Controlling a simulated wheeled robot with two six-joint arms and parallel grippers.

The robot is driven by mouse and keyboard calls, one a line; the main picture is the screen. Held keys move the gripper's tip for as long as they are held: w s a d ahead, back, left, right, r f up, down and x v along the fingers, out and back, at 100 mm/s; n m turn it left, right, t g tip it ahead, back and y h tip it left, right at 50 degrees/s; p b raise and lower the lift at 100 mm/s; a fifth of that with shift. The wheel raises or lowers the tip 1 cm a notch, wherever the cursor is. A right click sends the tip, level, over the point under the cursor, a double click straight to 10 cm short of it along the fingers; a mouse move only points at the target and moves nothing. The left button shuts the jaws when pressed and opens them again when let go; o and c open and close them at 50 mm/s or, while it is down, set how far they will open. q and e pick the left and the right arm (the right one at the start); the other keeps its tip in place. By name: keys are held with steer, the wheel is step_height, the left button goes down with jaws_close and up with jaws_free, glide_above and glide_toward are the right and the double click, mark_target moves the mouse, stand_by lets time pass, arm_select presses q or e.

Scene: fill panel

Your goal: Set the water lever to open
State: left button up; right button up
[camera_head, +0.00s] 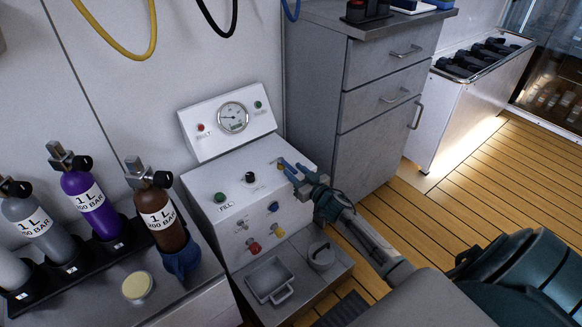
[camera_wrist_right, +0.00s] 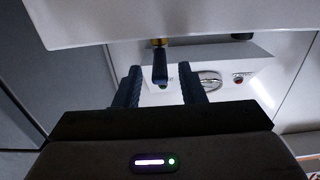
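The white fill panel (camera_head: 232,190) stands in the middle of the head view, with a round gauge (camera_head: 233,117) on its sloped back. My right gripper (camera_head: 292,170) is at the right end of the panel's top, its blue fingers apart. In the right wrist view the gripper (camera_wrist_right: 160,70) is open, with a small dark lever (camera_wrist_right: 160,72) on a brass base between the two fingers. I see a gap on both sides of the lever. In the head view the fingers largely hide this lever, and its label cannot be read. My left gripper is not in view.
A grey drawer cabinet (camera_head: 370,110) is close behind and right of the gripper. A tray (camera_head: 270,279) and a lidded pot (camera_head: 321,256) sit below the panel's front.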

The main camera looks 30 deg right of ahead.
mark_target(288, 166)
steer(key=shift+w, duration=0.65)
steer(key=shift+w+a, duration=0.1)
steer(key=shift+w, duration=0.55)
steer(key=shift+c, duration=0.3)
jaws_close()
